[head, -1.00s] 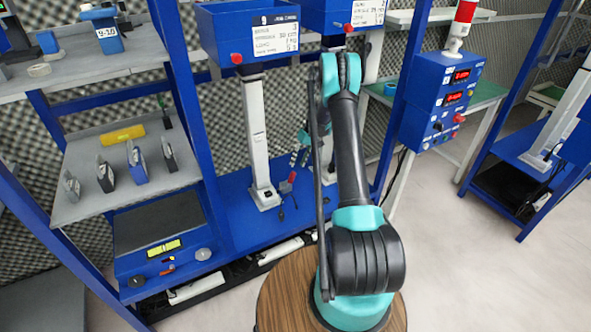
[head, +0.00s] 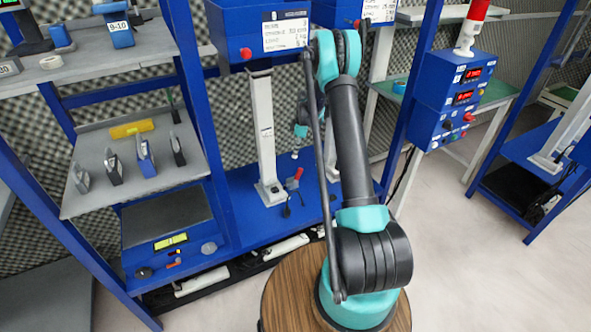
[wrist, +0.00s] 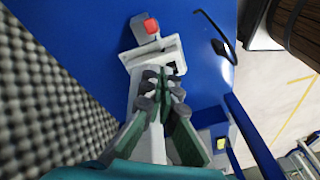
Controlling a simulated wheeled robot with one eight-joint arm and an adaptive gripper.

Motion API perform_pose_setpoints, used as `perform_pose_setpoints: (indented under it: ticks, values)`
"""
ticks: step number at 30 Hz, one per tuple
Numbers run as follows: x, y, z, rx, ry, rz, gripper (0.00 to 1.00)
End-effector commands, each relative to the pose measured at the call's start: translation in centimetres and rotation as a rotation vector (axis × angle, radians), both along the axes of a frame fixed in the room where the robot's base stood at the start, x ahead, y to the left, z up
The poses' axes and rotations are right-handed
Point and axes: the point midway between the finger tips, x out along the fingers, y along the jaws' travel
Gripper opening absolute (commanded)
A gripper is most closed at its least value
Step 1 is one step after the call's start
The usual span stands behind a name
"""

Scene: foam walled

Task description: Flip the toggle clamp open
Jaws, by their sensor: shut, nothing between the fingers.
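The toggle clamp appears to be the small red-handled device (head: 298,175) on the blue lower shelf, right of the pale column's foot. Its handle stands up at a tilt; details are too small to tell. In the wrist view, a red-tipped grey part (wrist: 151,26) lies beyond the fingers, past a pale plate; it may be the same clamp. My gripper (wrist: 163,82) is shut and empty, its fingertips apart from that red tip. In the head view, the teal wrist end (head: 301,130) is partly hidden behind my arm, above the shelf.
A dark cable-like piece (wrist: 213,35) lies on the blue shelf. A foam wall (wrist: 55,110) is at left. A blue control box (head: 440,100) stands right.

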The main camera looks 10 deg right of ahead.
Motion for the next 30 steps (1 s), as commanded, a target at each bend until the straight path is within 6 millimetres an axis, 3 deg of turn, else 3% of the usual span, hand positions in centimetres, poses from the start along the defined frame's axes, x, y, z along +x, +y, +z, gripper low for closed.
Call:
perform_pose_setpoints:
  ticks: [6,14,20,30]
  values:
    - [-0.9,2.1,1.5,-0.033,-0.096,0.403,0.00]
    - [-1.1,2.7,1.4,-0.045,-0.126,0.549,0.00]
    - [-1.2,3.1,-1.4,-0.044,-0.125,0.548,0.00]
    - [-1.5,3.9,-7.9,-0.044,-0.125,0.546,0.00]
